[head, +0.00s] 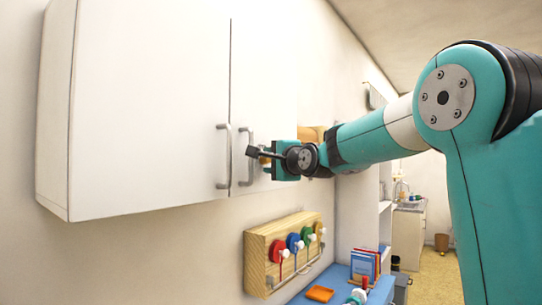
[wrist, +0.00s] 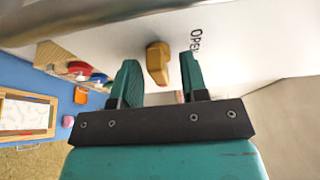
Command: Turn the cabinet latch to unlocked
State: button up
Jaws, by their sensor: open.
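The cabinet latch (wrist: 158,63) is a yellow-orange knob on the white cabinet face. In the wrist view it shows between the two teal fingers of my gripper (wrist: 157,75), with gaps on both sides. My gripper is open, and no contact with the latch is visible. A small orange patch (head: 264,160) there looks like the latch, mostly hidden by the gripper.
The grey door handles (head: 246,157) stand close to my gripper's left. Below, a wooden rack (head: 257,262) with several coloured knobs is on the wall. A blue table (head: 335,278) holds books (head: 363,265) and an orange tray (head: 320,294).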

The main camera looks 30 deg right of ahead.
jog(key=shift+w, duration=0.1)
jog(key=c, duration=0.7)
jog(key=shift+f, duration=0.15)
jog(key=shift+b, duration=0.5)
jog(key=n+t+y+b, duration=0.1)
jog(key=n+y+b, duration=0.2)
jog(key=n+b, duration=0.3)
jog(key=n+t+y+b, duration=0.1)
jog(key=n+y+b, duration=0.1)
jog(key=n+b, duration=0.5)
jog(key=n+t+y+b, duration=0.1)
jog(key=n+y+b, duration=0.2)
jog(key=n+b, duration=0.4)
jog(key=shift+d+f+n+y, duration=0.1)
jog(key=shift+n+y, duration=0.05)
jog(key=shift+n, duration=0.45)
jog(key=shift+d+f+n+y, duration=0.1)
jog(key=shift+n+y, duration=0.05)
jog(key=shift+n, duration=0.45)
jog(key=shift+r, duration=0.1)
